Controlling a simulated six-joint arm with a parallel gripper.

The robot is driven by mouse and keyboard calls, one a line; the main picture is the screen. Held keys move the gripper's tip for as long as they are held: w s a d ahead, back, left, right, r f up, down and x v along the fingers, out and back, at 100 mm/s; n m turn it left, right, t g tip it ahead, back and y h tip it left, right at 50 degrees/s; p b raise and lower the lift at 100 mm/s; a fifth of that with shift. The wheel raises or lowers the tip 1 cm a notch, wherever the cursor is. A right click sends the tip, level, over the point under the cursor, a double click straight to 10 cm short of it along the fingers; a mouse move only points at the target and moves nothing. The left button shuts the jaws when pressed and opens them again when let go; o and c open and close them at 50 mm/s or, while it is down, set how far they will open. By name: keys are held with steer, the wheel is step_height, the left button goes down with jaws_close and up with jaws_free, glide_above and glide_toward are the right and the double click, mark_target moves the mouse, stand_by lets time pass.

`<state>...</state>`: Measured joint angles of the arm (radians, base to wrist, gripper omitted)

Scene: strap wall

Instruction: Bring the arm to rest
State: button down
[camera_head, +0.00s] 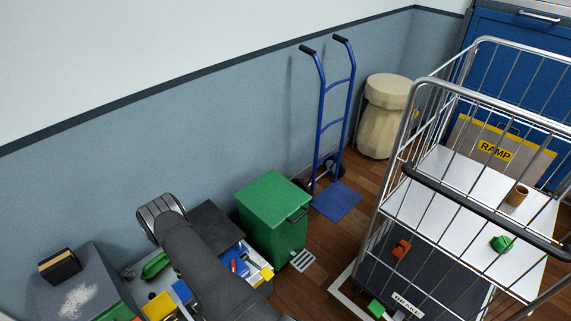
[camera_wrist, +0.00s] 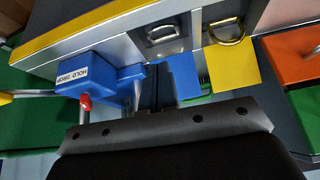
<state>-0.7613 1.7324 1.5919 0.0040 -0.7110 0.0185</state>
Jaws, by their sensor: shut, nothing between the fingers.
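My arm (camera_head: 205,265) reaches up from the bottom of the head view over a cluttered bench by the wall. Its rounded grey joint (camera_head: 160,217) is in front of the wall. My gripper is not clear in the head view. In the wrist view the dark fingers of my gripper (camera_wrist: 160,92) are shut and empty, above the wide black bar with holes. Just left of them is a blue box labelled HOLD DROP (camera_wrist: 92,78), with a red-tipped lever (camera_wrist: 84,106). I cannot tell whether the fingers touch anything.
Metal D-rings (camera_wrist: 224,29) sit near blue and yellow panels (camera_wrist: 233,70). In the head view a green bin (camera_head: 272,215), blue hand truck (camera_head: 336,120) and beige sack (camera_head: 382,120) stand along the wall. A wire roll cage (camera_head: 402,135) stands right. Wood floor shows between.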

steer(key=x, duration=1.2)
steer(key=w+a+r, duration=0.2)
steer(key=w+a, duration=0.4)
steer(key=shift+v, duration=2.25)
steer(key=shift+a, duration=0.1)
steer(key=shift+w+r, duration=0.1)
